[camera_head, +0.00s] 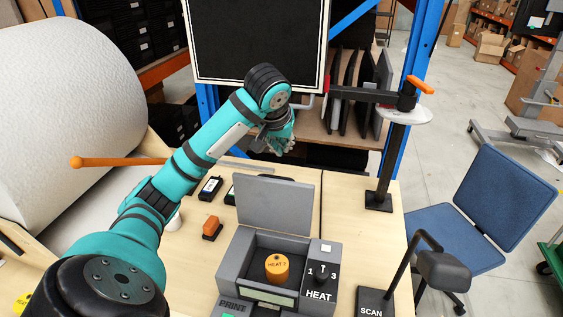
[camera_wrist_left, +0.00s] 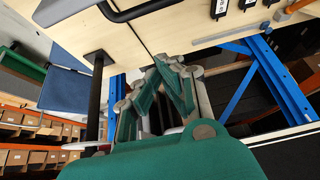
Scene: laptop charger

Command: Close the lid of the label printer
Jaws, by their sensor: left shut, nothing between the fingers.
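The label printer (camera_head: 231,262) stands on the table at the lower middle of the head view. Its grey lid (camera_head: 275,203) is open, standing up at the back edge. My right gripper is not in view.
A HEAT knob (camera_head: 321,278) is on the printer's right side. A SCAN stand (camera_head: 374,301) and a black post (camera_head: 384,160) stand to the right. A large white roll (camera_head: 60,100) is at left. Small devices (camera_head: 211,228) lie left of the printer.

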